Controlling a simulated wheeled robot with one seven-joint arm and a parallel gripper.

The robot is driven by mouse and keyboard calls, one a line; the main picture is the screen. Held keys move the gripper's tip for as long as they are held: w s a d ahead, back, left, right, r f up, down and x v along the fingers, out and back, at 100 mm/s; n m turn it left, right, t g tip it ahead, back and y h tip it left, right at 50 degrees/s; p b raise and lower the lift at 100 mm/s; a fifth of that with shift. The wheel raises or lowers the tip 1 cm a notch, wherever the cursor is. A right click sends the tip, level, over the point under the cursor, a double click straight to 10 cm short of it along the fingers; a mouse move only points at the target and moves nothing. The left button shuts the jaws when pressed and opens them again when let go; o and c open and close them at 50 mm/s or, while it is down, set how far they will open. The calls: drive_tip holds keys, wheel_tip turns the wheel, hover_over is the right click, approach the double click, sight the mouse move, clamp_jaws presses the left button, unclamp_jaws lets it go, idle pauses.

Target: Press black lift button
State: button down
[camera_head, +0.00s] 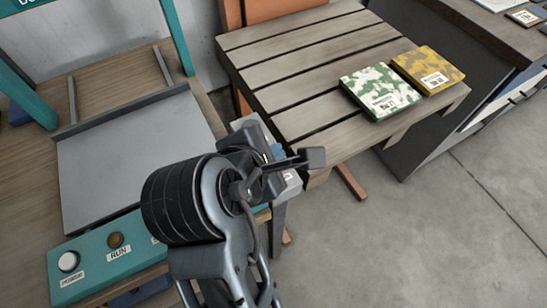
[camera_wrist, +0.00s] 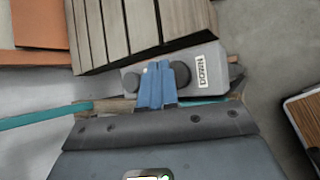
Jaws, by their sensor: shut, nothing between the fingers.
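A grey control box (camera_wrist: 218,60) with two round black buttons shows in the wrist view. The left button (camera_wrist: 130,82) has no readable label; the right button (camera_wrist: 182,74) sits beside a white label reading DOWN. My gripper (camera_wrist: 156,68) is shut and empty, its blue fingers pointing at the box between the two buttons. The fingers overlap the box in the picture; I cannot tell whether they touch it. In the head view the grey box (camera_head: 247,122) is mostly hidden behind my wrist, and its buttons are not visible.
A slatted wooden table (camera_head: 310,60) stands beside the box, carrying a green camouflage pack (camera_head: 380,90) and a yellow one (camera_head: 427,68). A teal panel (camera_head: 90,265) with white and brown buttons, the latter labelled RUN, is at lower left. The floor (camera_head: 430,220) at right is clear.

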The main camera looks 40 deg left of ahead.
idle(0.7)
drive_tip(key=shift+f+p, duration=0.4)
drive_tip(key=shift+p, duration=0.05)
